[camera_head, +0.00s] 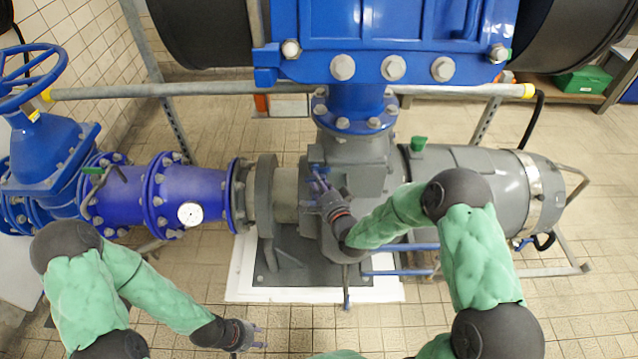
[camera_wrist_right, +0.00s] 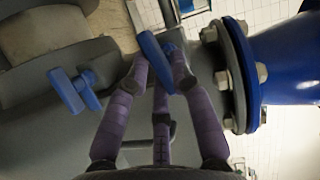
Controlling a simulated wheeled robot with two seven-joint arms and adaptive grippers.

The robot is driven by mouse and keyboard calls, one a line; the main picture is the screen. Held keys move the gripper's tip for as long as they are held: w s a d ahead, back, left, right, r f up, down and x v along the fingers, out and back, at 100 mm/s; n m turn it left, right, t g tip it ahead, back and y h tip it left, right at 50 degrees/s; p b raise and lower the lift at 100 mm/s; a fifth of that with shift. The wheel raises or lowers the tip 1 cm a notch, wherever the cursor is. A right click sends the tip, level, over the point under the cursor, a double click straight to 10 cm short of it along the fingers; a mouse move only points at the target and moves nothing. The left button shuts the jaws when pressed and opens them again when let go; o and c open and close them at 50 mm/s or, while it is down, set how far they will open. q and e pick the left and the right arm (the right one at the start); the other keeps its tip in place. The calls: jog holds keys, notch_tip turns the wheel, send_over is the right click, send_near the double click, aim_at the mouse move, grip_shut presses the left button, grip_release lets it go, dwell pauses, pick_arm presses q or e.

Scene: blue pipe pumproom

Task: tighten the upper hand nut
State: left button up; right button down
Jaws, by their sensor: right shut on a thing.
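The upper hand nut, a blue wing-shaped nut, sits on the grey pump housing below the blue flange. In the right wrist view the upper hand nut (camera_wrist_right: 153,50) is between the fingertips of my right gripper (camera_wrist_right: 160,75), which is shut on it. In the head view my right gripper (camera_head: 322,187) reaches the front of the housing, and its fingers partly hide the nut. A second blue hand nut (camera_wrist_right: 74,90) shows to the left in the wrist view, apart from the fingers. My left gripper (camera_head: 250,337) is low in the head view, empty, with its fingers apart.
A grey pump housing (camera_head: 355,150) stands under a large blue casing (camera_head: 400,30). A blue pipe with a gauge (camera_head: 190,213) and a valve handwheel (camera_head: 30,75) are at left. A grey motor (camera_head: 480,185) is at right. The tiled floor in front is clear.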

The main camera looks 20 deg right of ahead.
jog(key=shift+f+m+t, duration=0.3)
jog(key=shift+f+m, duration=0.05)
jog(key=shift+m, duration=0.65)
jog(key=c, duration=1.1)
grip_release()
jog(key=shift+c, duration=0.2)
jog(key=shift+s+r, duration=0.1)
jog(key=s+d, duration=0.1)
jog(key=s, duration=1)
jog(key=shift+s+d, duration=0.15)
jog(key=shift+s, duration=0.25)
